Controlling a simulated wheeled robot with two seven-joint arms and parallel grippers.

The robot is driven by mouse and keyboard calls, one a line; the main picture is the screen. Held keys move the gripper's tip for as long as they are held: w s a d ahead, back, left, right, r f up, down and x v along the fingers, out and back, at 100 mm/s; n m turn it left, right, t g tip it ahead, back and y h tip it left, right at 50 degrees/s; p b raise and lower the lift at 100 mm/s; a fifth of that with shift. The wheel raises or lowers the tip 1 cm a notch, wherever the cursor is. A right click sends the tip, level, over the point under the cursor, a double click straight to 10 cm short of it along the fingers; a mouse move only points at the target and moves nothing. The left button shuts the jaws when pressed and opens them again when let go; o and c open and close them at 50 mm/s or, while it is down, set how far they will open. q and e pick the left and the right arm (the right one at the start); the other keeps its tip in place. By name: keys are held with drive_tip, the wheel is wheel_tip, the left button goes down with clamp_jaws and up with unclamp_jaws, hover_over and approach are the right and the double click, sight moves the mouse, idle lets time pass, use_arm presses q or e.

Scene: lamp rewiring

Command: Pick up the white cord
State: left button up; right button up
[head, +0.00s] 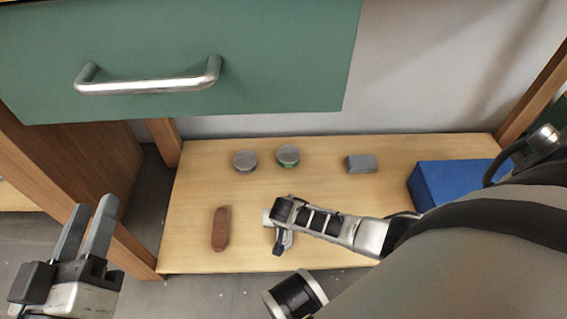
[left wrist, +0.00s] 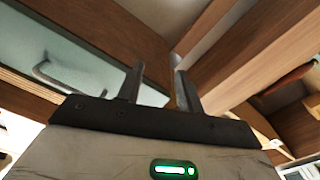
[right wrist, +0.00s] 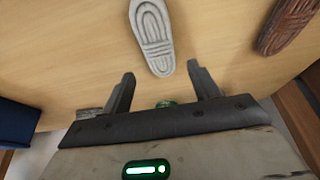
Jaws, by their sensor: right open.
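The white cord is a flat, pale coiled bundle lying on the wooden shelf board. In the right wrist view the white cord (right wrist: 152,35) runs in from the top edge, its lower end near the gap between the fingertips. In the head view only a small pale bit of the white cord (head: 267,217) shows; my right gripper (head: 282,232) hides the rest. The right gripper's two fingers (right wrist: 161,75) stand apart with nothing gripped. My left gripper (head: 94,207) is open and empty, off the board at the lower left; its fingers also show in the left wrist view (left wrist: 157,85).
On the board (head: 330,260) lie a brown cord (head: 220,228), two round tins (head: 245,161) (head: 288,155), a grey block (head: 361,163) and a blue box (head: 445,182). A green drawer with a metal handle (head: 150,84) overhangs the back left. A wooden post (head: 120,245) stands by the left gripper.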

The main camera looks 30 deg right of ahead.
sight(287, 237)
drive_tip(key=shift+b+x, duration=0.4)
drive_tip(key=shift+x, duration=0.45)
drive_tip(key=b+x, duration=0.4)
drive_tip(key=shift+f, duration=0.25)
use_arm(q)
wheel_tip(287, 237, up, 9)
drive_tip(key=m+t+h, duration=0.3)
drive_tip(key=m+h, duration=0.3)
drive_tip(key=m, duration=0.3)
drive_tip(key=shift+a+t, duration=0.15)
drive_tip(key=shift+t, duration=0.15)
use_arm(e)
drive_tip(key=c, duration=1.1)
